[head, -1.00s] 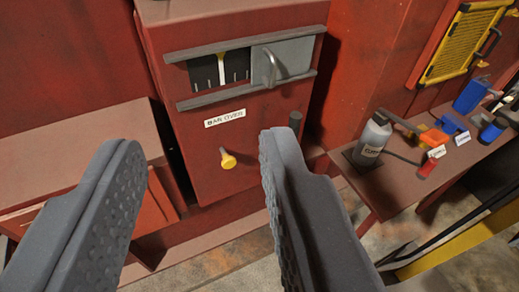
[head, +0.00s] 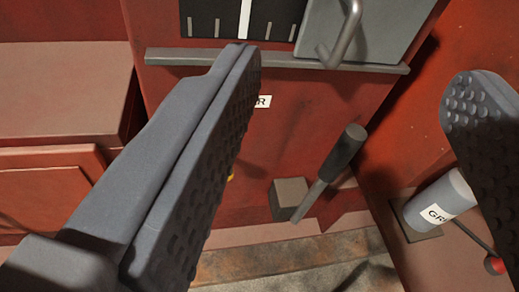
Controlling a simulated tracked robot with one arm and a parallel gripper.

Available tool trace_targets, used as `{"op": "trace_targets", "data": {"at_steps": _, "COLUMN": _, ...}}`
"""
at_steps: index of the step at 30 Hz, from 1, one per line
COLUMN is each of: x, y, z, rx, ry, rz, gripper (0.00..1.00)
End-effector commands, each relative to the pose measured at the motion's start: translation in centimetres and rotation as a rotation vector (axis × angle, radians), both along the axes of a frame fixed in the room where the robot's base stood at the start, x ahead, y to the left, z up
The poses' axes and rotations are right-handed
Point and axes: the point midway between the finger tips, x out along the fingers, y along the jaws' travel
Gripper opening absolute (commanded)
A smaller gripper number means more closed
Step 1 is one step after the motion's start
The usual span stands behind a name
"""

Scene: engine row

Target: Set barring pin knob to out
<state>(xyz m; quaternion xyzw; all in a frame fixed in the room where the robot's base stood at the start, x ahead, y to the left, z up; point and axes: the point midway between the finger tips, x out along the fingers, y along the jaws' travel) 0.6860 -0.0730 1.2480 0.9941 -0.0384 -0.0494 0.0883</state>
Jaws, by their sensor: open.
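The yellow knob (head: 231,177) on the front of the red cabinet (head: 300,115) is almost wholly hidden behind my left finger, with only a sliver showing. Whether it is in or out cannot be told. A white label (head: 264,101) above it is mostly covered, with its last letter visible. My gripper (head: 355,83) is open and empty. Its left finger crosses in front of the label and knob, and its right finger is at the right edge.
A dark-gripped lever (head: 340,160) rises from a grey block (head: 290,196) between my fingers. Above are a rail (head: 280,60), a dark scale window (head: 222,20) and a grey sliding cover (head: 385,25) with a handle. A grey bottle (head: 455,190) stands at right.

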Motion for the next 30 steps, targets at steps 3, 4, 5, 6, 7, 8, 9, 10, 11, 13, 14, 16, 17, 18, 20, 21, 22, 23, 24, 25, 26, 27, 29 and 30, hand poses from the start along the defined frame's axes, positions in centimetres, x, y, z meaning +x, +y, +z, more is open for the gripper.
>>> {"op": "trace_targets", "data": {"at_steps": 3, "x": 3.2, "y": -0.8, "z": -6.5, "rx": -0.018, "ry": 0.001, "rz": 0.044, "gripper": 0.56}}
{"op": "trace_targets", "data": {"at_steps": 4, "x": 3.7, "y": -0.8, "z": -7.8, "rx": -0.020, "ry": -0.006, "rz": 0.059, "gripper": 0.56}}
{"op": "trace_targets", "data": {"at_steps": 5, "x": 4.2, "y": -0.9, "z": -9.2, "rx": -0.021, "ry": -0.009, "rz": 0.074, "gripper": 0.56}}
{"op": "trace_targets", "data": {"at_steps": 6, "x": 4.9, "y": -0.8, "z": -11.2, "rx": -0.019, "ry": -0.014, "rz": 0.099, "gripper": 0.56}}
{"op": "trace_targets", "data": {"at_steps": 7, "x": 5.2, "y": -0.8, "z": -12.7, "rx": -0.016, "ry": -0.016, "rz": 0.115, "gripper": 0.56}}
{"op": "trace_targets", "data": {"at_steps": 8, "x": 5.5, "y": -0.8, "z": -14.2, "rx": -0.011, "ry": -0.020, "rz": 0.133, "gripper": 0.56}}
{"op": "trace_targets", "data": {"at_steps": 9, "x": 5.8, "y": -0.6, "z": -16.4, "rx": -0.002, "ry": -0.022, "rz": 0.160, "gripper": 0.56}}
{"op": "trace_targets", "data": {"at_steps": 10, "x": 6.0, "y": -0.5, "z": -17.9, "rx": 0.006, "ry": -0.022, "rz": 0.179, "gripper": 0.56}}
{"op": "trace_targets", "data": {"at_steps": 11, "x": 6.0, "y": -0.3, "z": -19.2, "rx": 0.016, "ry": -0.029, "rz": 0.199, "gripper": 0.56}}
{"op": "trace_targets", "data": {"at_steps": 13, "x": 6.0, "y": 0.1, "z": -22.5, "rx": 0.043, "ry": -0.034, "rz": 0.245, "gripper": 0.56}}
{"op": "trace_targets", "data": {"at_steps": 14, "x": 5.9, "y": 0.3, "z": -23.7, "rx": 0.057, "ry": -0.037, "rz": 0.263, "gripper": 0.56}}
{"op": "trace_targets", "data": {"at_steps": 16, "x": 5.5, "y": 0.8, "z": -26.4, "rx": 0.093, "ry": -0.042, "rz": 0.302, "gripper": 0.56}}
{"op": "trace_targets", "data": {"at_steps": 17, "x": 5.3, "y": 1.0, "z": -27.3, "rx": 0.108, "ry": -0.046, "rz": 0.315, "gripper": 0.56}}
{"op": "trace_targets", "data": {"at_steps": 18, "x": 5.0, "y": 1.2, "z": -28.4, "rx": 0.124, "ry": -0.050, "rz": 0.331, "gripper": 0.56}}
{"op": "trace_targets", "data": {"at_steps": 20, "x": 4.6, "y": 1.5, "z": -29.6, "rx": 0.149, "ry": -0.056, "rz": 0.353, "gripper": 0.56}}
{"op": "trace_targets", "data": {"at_steps": 21, "x": 4.4, "y": 1.7, "z": -30.3, "rx": 0.163, "ry": -0.059, "rz": 0.363, "gripper": 0.56}}
{"op": "trace_targets", "data": {"at_steps": 22, "x": 4.3, "y": 1.8, "z": -30.7, "rx": 0.171, "ry": -0.063, "rz": 0.371, "gripper": 0.56}}
{"op": "trace_targets", "data": {"at_steps": 23, "x": 4.2, "y": 1.9, "z": -30.9, "rx": 0.177, "ry": -0.066, "rz": 0.377, "gripper": 0.56}}
{"op": "trace_targets", "data": {"at_steps": 24, "x": 4.1, "y": 2.0, "z": -31.2, "rx": 0.184, "ry": -0.067, "rz": 0.383, "gripper": 0.56}}
{"op": "trace_targets", "data": {"at_steps": 25, "x": 4.1, "y": 2.1, "z": -31.4, "rx": 0.187, "ry": -0.068, "rz": 0.386, "gripper": 0.56}}
{"op": "trace_targets", "data": {"at_steps": 26, "x": 4.1, "y": 2.2, "z": -31.5, "rx": 0.189, "ry": -0.069, "rz": 0.389, "gripper": 0.56}}
{"op": "trace_targets", "data": {"at_steps": 27, "x": 4.2, "y": 2.3, "z": -31.5, "rx": 0.191, "ry": -0.070, "rz": 0.391, "gripper": 0.56}}
{"op": "trace_targets", "data": {"at_steps": 29, "x": 4.6, "y": 2.5, "z": -31.6, "rx": 0.191, "ry": -0.072, "rz": 0.392, "gripper": 0.56}}
{"op": "trace_targets", "data": {"at_steps": 30, "x": 5.0, "y": 2.6, "z": -31.5, "rx": 0.192, "ry": -0.072, "rz": 0.393, "gripper": 0.56}}
